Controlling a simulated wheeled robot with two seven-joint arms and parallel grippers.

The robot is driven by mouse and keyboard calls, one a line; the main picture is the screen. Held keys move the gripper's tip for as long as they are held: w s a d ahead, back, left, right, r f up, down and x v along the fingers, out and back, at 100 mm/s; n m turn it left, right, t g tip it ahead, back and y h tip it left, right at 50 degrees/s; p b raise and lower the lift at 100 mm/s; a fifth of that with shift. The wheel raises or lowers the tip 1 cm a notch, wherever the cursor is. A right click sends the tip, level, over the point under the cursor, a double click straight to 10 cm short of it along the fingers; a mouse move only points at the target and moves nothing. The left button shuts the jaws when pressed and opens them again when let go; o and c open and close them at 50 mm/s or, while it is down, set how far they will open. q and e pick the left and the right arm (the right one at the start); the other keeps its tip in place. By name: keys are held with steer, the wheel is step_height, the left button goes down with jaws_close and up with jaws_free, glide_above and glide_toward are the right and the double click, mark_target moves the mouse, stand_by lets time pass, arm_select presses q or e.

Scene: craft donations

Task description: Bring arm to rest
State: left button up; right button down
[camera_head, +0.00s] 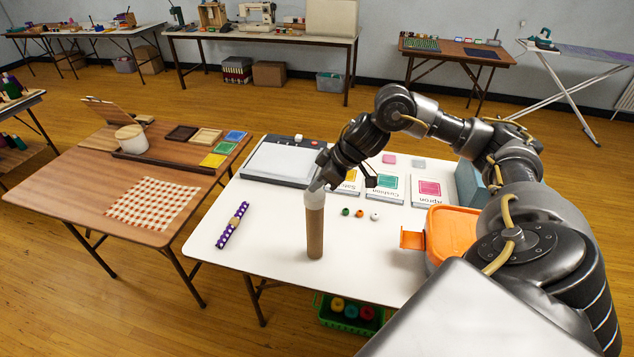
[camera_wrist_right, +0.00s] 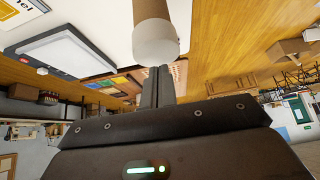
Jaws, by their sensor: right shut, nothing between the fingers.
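My right arm reaches over the white table (camera_head: 275,200) from the right in the head view. Its gripper (camera_head: 319,183) points down just above a standing brown tube (camera_head: 315,235) with a whitish cap (camera_head: 314,199). In the right wrist view my shut gripper (camera_wrist_right: 158,80) has its fingers together and empty, and the tube's whitish cap (camera_wrist_right: 156,42) is close beyond the fingertips. I cannot tell whether fingertips and cap touch. The tube stands upright on the table. My left gripper is not in view.
A purple dotted roll (camera_head: 232,225) lies left of the tube. Small beads (camera_head: 360,212), labelled cards (camera_head: 388,188) and a grey-topped device (camera_head: 282,163) are behind it. An orange container (camera_head: 447,232) stands right, near my arm.

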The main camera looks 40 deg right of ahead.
steer(key=shift+f, duration=0.5)
steer(key=shift+r, duration=0.1)
step_height(320, 180, up, 7)
steer(key=p, duration=0.7)
steer(key=shift+p, duration=0.35)
stand_by(0.4)
